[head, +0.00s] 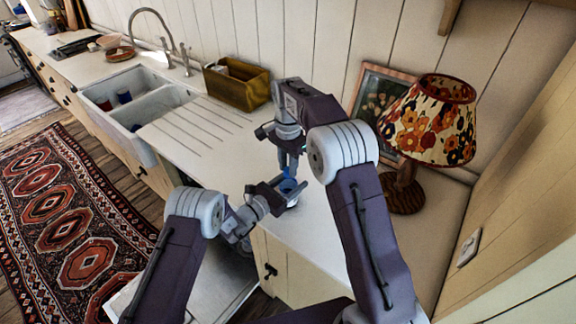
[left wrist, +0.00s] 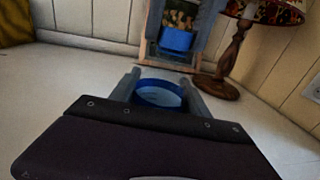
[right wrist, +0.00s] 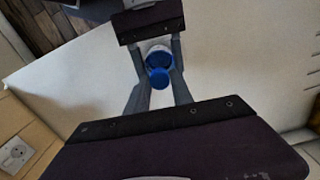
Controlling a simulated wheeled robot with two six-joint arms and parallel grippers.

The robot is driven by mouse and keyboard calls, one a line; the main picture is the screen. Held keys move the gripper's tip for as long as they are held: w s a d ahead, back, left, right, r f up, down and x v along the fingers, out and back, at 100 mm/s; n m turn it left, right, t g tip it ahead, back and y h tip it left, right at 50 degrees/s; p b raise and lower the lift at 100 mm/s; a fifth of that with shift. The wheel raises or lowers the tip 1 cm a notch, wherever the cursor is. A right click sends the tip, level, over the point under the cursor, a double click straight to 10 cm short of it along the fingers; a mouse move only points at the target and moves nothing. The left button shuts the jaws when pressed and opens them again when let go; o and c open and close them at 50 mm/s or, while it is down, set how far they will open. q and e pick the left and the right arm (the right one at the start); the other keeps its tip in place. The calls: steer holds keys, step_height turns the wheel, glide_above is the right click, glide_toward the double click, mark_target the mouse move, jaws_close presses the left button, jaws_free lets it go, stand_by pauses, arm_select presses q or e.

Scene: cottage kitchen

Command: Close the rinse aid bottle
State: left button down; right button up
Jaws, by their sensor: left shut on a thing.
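The rinse aid bottle (head: 291,201) stands upright at the counter's front edge. Its open top with a blue rim (left wrist: 160,92) shows in the left wrist view. My left gripper (head: 284,189) is shut on the bottle from the side near its top. The blue cap (left wrist: 177,40) is between the fingers of my right gripper (head: 288,164), which points down from above. The cap is above the bottle's mouth and apart from it in the left wrist view. In the right wrist view the cap (right wrist: 159,78) partly overlaps the bottle's blue top (right wrist: 158,57).
A lamp with a floral shade (head: 430,122) and a framed picture (head: 377,92) stand right of and behind my right arm. A brass-coloured box (head: 237,86) stands at the back by the sink (head: 135,103). The counter around the bottle is clear.

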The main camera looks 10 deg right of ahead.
steer(key=o, duration=0.3)
step_height(320, 180, up, 8)
steer(key=shift+f, duration=0.2)
arm_select(q)
steer(key=shift+c, duration=2.3)
jaws_free()
